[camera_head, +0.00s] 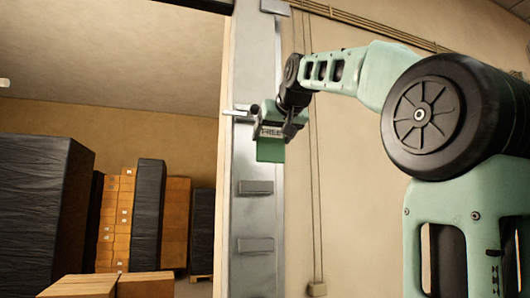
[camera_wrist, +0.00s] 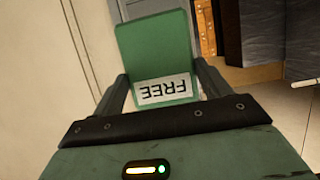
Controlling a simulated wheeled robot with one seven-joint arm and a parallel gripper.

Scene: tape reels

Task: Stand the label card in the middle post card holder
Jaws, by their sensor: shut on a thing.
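The green label card (camera_head: 270,151) with a white "FREE" label is in my gripper (camera_head: 271,130). In the wrist view, the card (camera_wrist: 154,48) sits between the two fingers of my gripper (camera_wrist: 163,72), its lettering upside down. The gripper is shut on it. In the head view, the card hangs below the fingers, in front of or near the grey metal post. Two card holders show on the post, an upper one (camera_head: 256,187) below the card and a lower one (camera_head: 254,245). The card appears apart from both. My gripper hides part of the post above.
The grey post (camera_head: 256,215) stands at a doorway's right edge. A silver bar (camera_head: 235,113) juts left near my gripper. Dark wrapped stacks (camera_head: 35,210) and brown boxes (camera_head: 175,222) stand beyond the opening. The wall right of the post carries thin conduits (camera_head: 316,200).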

